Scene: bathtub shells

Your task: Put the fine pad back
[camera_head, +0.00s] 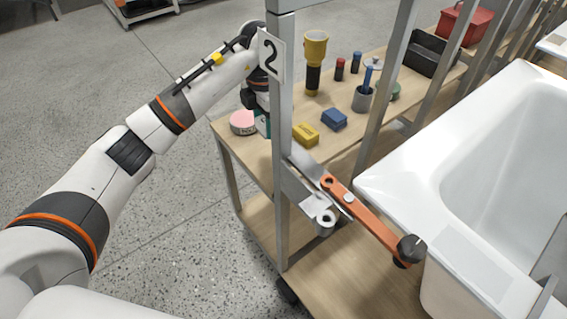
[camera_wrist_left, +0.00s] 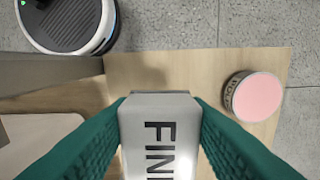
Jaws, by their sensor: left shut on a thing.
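The fine pad (camera_wrist_left: 160,140) is a pale grey-white block with dark letters reading "FIN", the rest cut off, in the left wrist view. My left gripper (camera_wrist_left: 160,125) is shut on it, one green finger on each side. In the head view my left gripper (camera_head: 262,122) is at the near left end of the cart's wooden top, partly behind the grey post. The pad is mostly hidden there, and I cannot tell whether it touches the wood. My right gripper is not in view.
A round pink-topped tin (camera_head: 243,122) stands beside the gripper at the board's edge; it also shows in the left wrist view (camera_wrist_left: 254,96). A yellow block (camera_head: 306,135), blue block (camera_head: 334,119) and yellow-black torch (camera_head: 314,62) stand further right. The post (camera_head: 281,170) is close. A white bathtub (camera_head: 480,150) is right.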

